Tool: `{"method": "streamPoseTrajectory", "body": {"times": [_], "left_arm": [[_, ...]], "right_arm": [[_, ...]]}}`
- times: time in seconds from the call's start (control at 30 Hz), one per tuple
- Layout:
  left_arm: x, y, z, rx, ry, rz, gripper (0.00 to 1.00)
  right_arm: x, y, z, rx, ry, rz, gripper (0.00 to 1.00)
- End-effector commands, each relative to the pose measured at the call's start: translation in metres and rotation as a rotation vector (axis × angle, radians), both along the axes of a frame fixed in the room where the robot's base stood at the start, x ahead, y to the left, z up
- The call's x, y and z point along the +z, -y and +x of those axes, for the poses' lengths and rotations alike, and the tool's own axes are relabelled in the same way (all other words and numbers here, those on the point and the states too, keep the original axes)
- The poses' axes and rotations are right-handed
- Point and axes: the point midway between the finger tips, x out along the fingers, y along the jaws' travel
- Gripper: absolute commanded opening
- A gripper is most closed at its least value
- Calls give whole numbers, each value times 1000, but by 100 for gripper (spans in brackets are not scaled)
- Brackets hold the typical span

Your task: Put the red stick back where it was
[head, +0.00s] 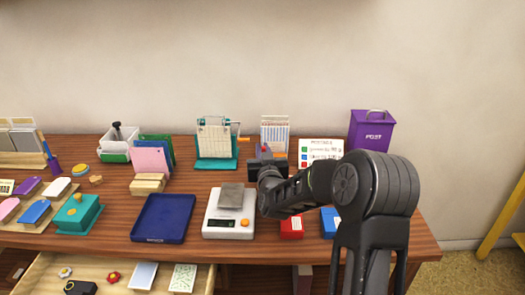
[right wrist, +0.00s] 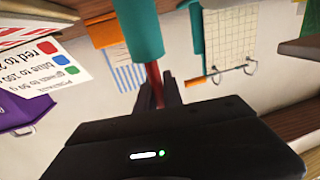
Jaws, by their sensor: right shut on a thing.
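My right gripper (head: 268,160) is over the back of the table, between the teal-based stand and the white sign. In the right wrist view my right gripper (right wrist: 158,92) is shut on a thin dark-red stick (right wrist: 155,76). A thick teal cylinder (right wrist: 140,28) adjoins the stick's far end and runs out of the top of that view. The arm and gripper hide most of the stick in the head view. I cannot tell whether its end touches anything. My left gripper is not in view.
Close by stand a teal-based stand (head: 216,164), a striped card rack (head: 274,130), a white sign (head: 321,148) and a purple post box (head: 371,130). A white scale (head: 212,226), blue tray (head: 165,218), red box (head: 291,226) and blue box (head: 330,222) are nearer.

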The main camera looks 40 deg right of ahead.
Motion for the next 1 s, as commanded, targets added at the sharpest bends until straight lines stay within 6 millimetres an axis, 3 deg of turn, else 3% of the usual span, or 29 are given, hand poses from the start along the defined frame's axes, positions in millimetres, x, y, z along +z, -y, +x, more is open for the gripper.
{"method": "streamPoseTrajectory", "body": {"times": [0.17, 0.2, 0.47, 0.83, 1.0], "left_arm": [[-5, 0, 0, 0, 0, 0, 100], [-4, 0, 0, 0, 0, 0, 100], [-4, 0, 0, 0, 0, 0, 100], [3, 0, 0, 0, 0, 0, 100], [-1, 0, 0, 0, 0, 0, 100]], "right_arm": [[-4, 0, 0, 0, 0, 0, 0], [-3, 0, 0, 0, 0, 0, 13], [-3, 0, 0, 0, -1, 0, 33], [3, 0, 0, 0, -1, 0, 33], [1, -11, -20, 0, -1, 0, 33]]}}
